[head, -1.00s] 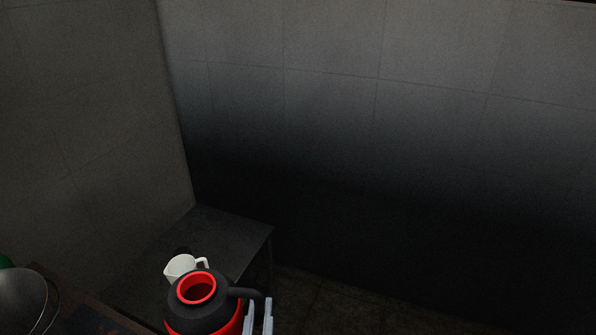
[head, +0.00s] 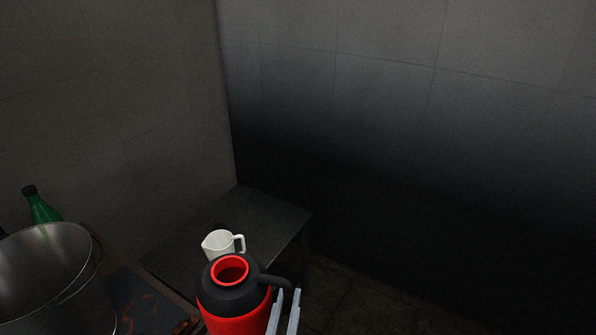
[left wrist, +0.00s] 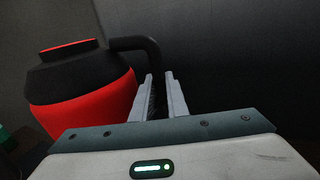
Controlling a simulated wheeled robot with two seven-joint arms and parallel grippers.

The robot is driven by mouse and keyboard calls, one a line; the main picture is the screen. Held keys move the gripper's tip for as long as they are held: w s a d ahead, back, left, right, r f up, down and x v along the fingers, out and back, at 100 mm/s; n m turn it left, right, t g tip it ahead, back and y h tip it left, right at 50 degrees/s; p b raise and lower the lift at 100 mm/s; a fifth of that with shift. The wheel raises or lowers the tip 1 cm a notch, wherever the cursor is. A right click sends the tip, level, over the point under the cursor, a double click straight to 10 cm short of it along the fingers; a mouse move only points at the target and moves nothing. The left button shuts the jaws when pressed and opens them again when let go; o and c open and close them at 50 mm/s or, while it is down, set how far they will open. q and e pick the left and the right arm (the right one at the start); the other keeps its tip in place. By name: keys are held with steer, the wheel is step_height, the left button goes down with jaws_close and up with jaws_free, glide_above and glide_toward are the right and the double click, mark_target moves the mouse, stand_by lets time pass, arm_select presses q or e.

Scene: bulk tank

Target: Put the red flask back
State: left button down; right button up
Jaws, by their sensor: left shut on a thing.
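The red flask (head: 235,318) has a black shoulder, a black handle and a red-rimmed open mouth. It is upright at the bottom middle of the head view, and its base is out of frame. My left gripper (head: 287,306) is at the right of the flask, shut on its handle. In the left wrist view the flask (left wrist: 90,90) fills the left side, and my left gripper (left wrist: 160,95) has its fingers at the handle's lower part. My right gripper is not in view.
A dark side table (head: 265,220) stands in the corner behind the flask, with a white jug (head: 219,246) on it. At left are a large metal pot (head: 45,280), a green bottle (head: 42,208) and a dark board (head: 140,300). Walls close off the back.

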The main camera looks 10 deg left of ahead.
mark_target(226, 292)
arm_select(q)
steer(key=a, duration=1.2)
steer(key=shift+r, duration=0.25)
